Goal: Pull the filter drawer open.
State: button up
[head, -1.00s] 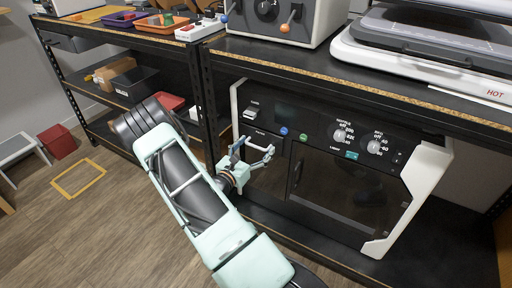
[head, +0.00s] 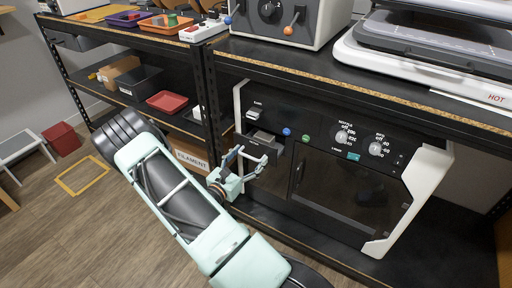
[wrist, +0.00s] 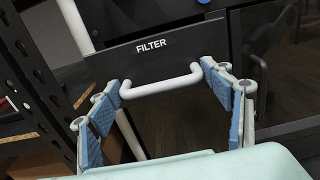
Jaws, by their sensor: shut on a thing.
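The filter drawer (wrist: 190,45) is a dark panel lettered FILTER with a white bar handle (wrist: 160,87) in the wrist view. In the head view the drawer (head: 265,137) juts a little out of the left side of the black machine, its open top showing. My gripper (wrist: 164,78) has its blue-padded fingers at the two ends of the handle and is shut on it.
The machine (head: 345,190) has a dark window, two knobs and white side frames. It stands on a lower shelf under a worktop (head: 380,85). A black shelf post (head: 212,110) is close left of my gripper. Open wood floor (head: 75,235) lies at left.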

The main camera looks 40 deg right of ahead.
jog(key=p+v, duration=0.1)
jog(key=v, duration=1)
jog(key=shift+s+d, duration=0.1)
jog(key=o, duration=1.4)
jog(key=v, duration=1.2)
